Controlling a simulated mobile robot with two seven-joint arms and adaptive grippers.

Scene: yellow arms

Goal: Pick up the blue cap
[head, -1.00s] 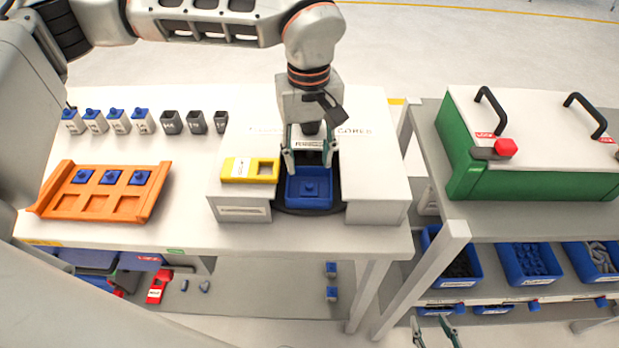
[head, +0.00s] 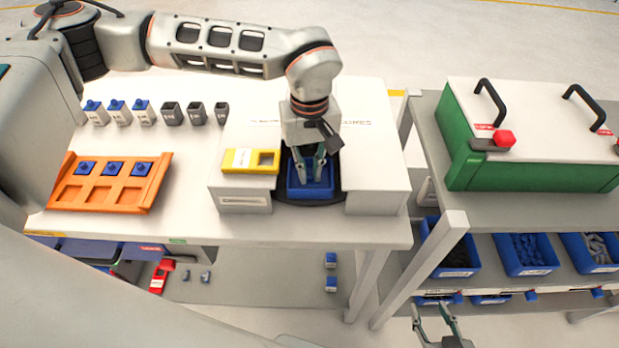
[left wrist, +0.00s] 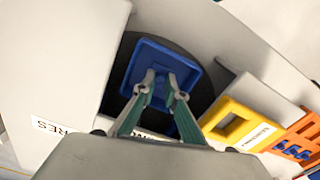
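My left gripper (head: 311,168) points down into a blue square tray (head: 310,191) in the dark recess of the white machine. Its fingers are drawn close together around the knob of a blue cap (left wrist: 160,76), seen in the left wrist view. The fingers appear to grip the knob; any contact is hard to make out. The cap is mostly hidden by the fingers in the head view. Several other blue caps (head: 114,168) sit in the orange tray (head: 148,199). My right gripper (head: 430,312) is open and empty at the bottom edge, away from the bench.
A yellow block (head: 238,160) with a square opening lies left of the recess. White bottles with blue tops (head: 117,111) and dark open containers (head: 171,112) stand behind. A green box (head: 530,170) with handles and blue part bins (head: 524,255) are on the right.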

